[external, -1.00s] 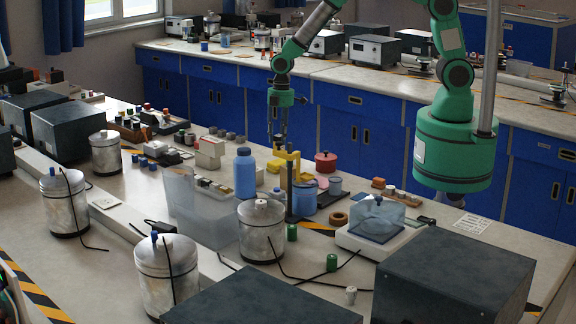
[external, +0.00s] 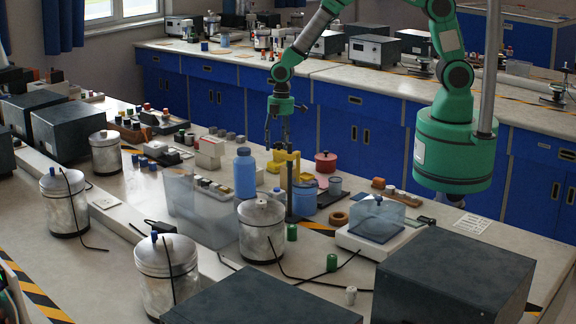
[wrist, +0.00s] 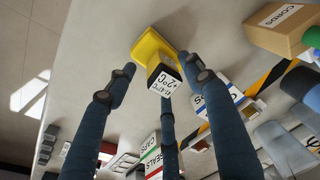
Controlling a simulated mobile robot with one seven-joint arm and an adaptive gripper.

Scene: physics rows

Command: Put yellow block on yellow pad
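A yellow block (wrist: 165,73) with a white lettered label shows between the spread fingers in the wrist view. It overlaps a flat yellow pad (wrist: 147,46) and appears to rest on it; exact contact is hard to tell. In the external view, yellow shapes (external: 275,166) lie below my gripper, partly hidden by a stand, and block and pad are hard to separate there. My gripper (external: 279,140) is open and empty, pointing down above them. Its fingers (wrist: 157,68) also show in the wrist view, with space around the block.
A red pot (external: 325,161) is to the right. A box labelled CORDS (wrist: 284,25) is at the wrist view's upper right.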

